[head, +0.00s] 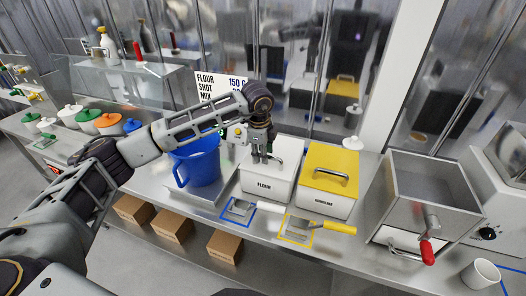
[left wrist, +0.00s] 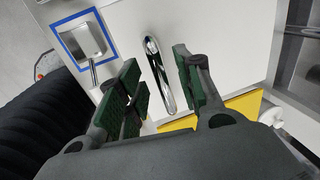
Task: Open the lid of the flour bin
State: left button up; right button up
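The white flour bin (head: 265,187) stands on the steel counter with "FLOUR" on its front. Its lid is down on top and shows as the pale surface in the left wrist view (left wrist: 220,35). A shiny bar handle (left wrist: 157,72) rises from the lid. My left gripper (head: 262,158) is over the lid from above. In the left wrist view the green-padded fingers (left wrist: 160,85) are open, one on each side of the handle, with visible gaps. The gripper partly hides the handle in the head view. My right gripper is not in view.
A yellow-lidded bin (head: 331,170) stands close to the right of the flour bin. A blue jug (head: 197,163) is on the left. Scoops lie in front, in a blue outline (head: 238,209) and a yellow one (head: 297,229). A steel machine with a red-handled crank (head: 428,252) is farther right.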

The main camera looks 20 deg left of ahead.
pick_arm(q)
jog(key=shift+c, duration=0.2)
grip_shut()
jog(key=shift+w+r, duration=0.1)
jog(key=shift+r, duration=0.05)
